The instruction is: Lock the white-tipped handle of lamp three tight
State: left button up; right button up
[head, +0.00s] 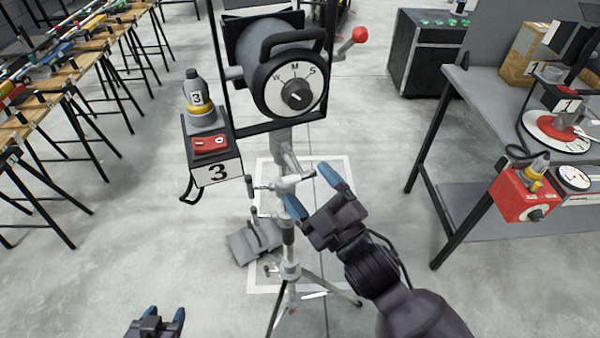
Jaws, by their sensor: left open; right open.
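Lamp three (290,75) has a round face with a W, M, S dial and a black top handle, and hangs in a black frame on a metal stand (288,240). A red-tipped handle (358,36) sticks out at its right. A cross-bar clamp with dark-ended handles (262,184) sits on the stand below the lamp. My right gripper (316,192) is open and empty, just right of the stand's clamp. My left gripper (156,320) is open at the bottom edge, away from the stand.
A box marked 3 (212,152) with a red switch and a plug hangs left of the lamp. A grey bag-like weight (254,243) lies by the stand's legs. A grey bench (520,175) with a red box (522,196) stands right. Wooden tables (75,60) stand left.

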aim_at(301, 178)
jog(key=v, duration=0.7)
jog(key=shift+o, duration=0.2)
jog(key=shift+o, duration=0.9)
jog(key=shift+r, duration=0.1)
notch_tip(301, 178, up, 5)
jog(key=s+a+m+t+h+p, duration=0.1)
jog(key=s+a+m+h+p, duration=0.15)
jog(key=m, duration=0.25)
jog(key=w+a+m+h, duration=0.1)
jog(key=w+m, duration=0.1)
jog(key=w, duration=0.1)
jog(key=w+a+f+m+g+h+p, duration=0.1)
jog(key=w+m, duration=0.1)
jog(key=w, duration=0.1)
jog(key=w+a+f+m+h+p, duration=0.1)
jog(key=w+m, duration=0.2)
jog(key=w, duration=0.1)
jog(key=shift+w+a+g+h, duration=0.1)
jog(key=shift+g+h, duration=0.15)
jog(key=shift+g, duration=0.05)
jog(key=shift+w+a, duration=0.25)
jog(key=shift+w, duration=0.45)
